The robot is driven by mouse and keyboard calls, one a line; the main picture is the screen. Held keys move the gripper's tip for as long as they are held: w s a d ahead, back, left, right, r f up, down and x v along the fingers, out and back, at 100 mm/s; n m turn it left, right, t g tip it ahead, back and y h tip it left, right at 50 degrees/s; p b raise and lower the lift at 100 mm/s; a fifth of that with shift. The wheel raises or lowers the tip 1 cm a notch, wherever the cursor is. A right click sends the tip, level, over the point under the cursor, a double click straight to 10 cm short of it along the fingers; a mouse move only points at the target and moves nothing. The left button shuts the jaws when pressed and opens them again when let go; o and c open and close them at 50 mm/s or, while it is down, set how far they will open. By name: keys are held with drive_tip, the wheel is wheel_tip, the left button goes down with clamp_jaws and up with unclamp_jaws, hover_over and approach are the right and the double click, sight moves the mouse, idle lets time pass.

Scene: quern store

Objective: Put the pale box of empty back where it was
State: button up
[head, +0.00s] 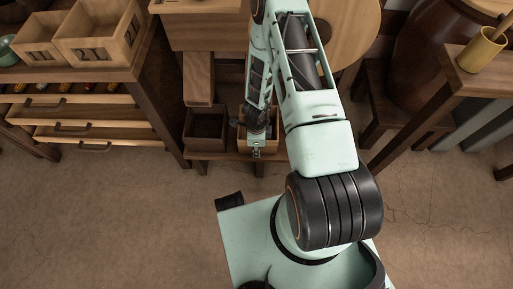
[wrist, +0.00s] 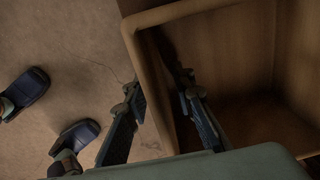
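A small open wooden box (head: 272,129) stands on a low dark bench below the mill, paler than the dark box beside it. In the wrist view this box (wrist: 225,15) fills the right side, and the part of its inside that shows is empty. My gripper (head: 256,150) is at its near wall, partly covering it in the head view. In the wrist view my gripper's fingers (wrist: 160,110) stand apart on either side of one wall, one outside and one inside. Gaps show between the fingers and the wall, so it looks open.
A darker box (head: 205,129) stands just left on the low bench (head: 227,156). Pale marked boxes (head: 98,34) sit on the left shelf (head: 125,74), above drawers. A side table (head: 465,70) with a yellow cup (head: 482,50) is at right. Floor (head: 100,220) at left is clear.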

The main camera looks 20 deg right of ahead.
wheel_tip(320, 180, up, 12)
drive_tip(key=p, duration=0.4)
drive_tip(key=shift+s+f, duration=0.1)
drive_tip(key=shift+r, duration=0.2)
